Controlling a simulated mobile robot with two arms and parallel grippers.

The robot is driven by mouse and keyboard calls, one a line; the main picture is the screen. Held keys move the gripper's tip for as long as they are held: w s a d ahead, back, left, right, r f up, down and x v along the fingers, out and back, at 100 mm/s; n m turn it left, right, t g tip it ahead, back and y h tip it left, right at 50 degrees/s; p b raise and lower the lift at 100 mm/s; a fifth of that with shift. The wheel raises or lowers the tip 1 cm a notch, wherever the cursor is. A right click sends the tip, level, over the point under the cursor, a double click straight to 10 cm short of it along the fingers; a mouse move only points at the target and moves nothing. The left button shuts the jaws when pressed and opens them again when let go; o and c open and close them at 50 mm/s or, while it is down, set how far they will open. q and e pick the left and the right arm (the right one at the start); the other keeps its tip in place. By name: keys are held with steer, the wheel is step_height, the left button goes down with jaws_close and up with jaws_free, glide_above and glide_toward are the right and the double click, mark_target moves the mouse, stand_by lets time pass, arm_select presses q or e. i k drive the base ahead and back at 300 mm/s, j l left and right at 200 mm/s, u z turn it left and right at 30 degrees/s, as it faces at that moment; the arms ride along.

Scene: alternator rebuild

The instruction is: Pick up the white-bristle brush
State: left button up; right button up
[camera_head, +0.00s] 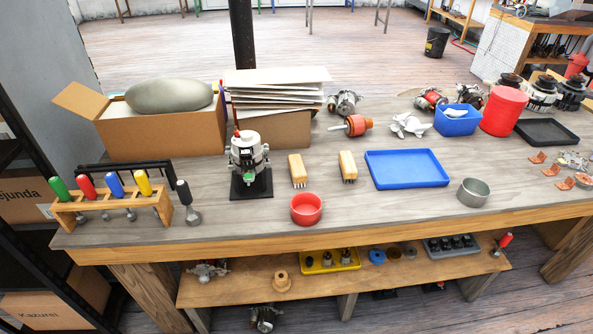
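Two small wooden-block brushes lie side by side on the workbench (400,215): a left brush (298,170) and a right brush (347,166). Each has a tan wooden body with a short bristle end toward the front edge. The bristles are too small for me to tell their colours surely, so I cannot say which brush is the white-bristle one. Nothing covers either brush. Neither of my grippers is in view.
A black-and-white alternator on a stand (249,165) is left of the brushes. A red bowl (306,209) sits in front, a blue tray (406,169) to the right, stacked sheets (275,90) behind. A screwdriver rack (110,205) stands far left. Bench between red bowl and metal bowl (473,192) is clear.

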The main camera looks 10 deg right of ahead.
mark_target(299, 175)
steer(key=i+j, duration=0.2)
steer(key=i+j+z, duration=0.15)
steer(key=j, duration=0.25)
steer(key=i+j, duration=0.15)
steer(key=j, duration=0.2)
steer(key=i+j+z, duration=0.1)
steer(key=i+j, duration=0.1)
steer(key=j, duration=0.1)
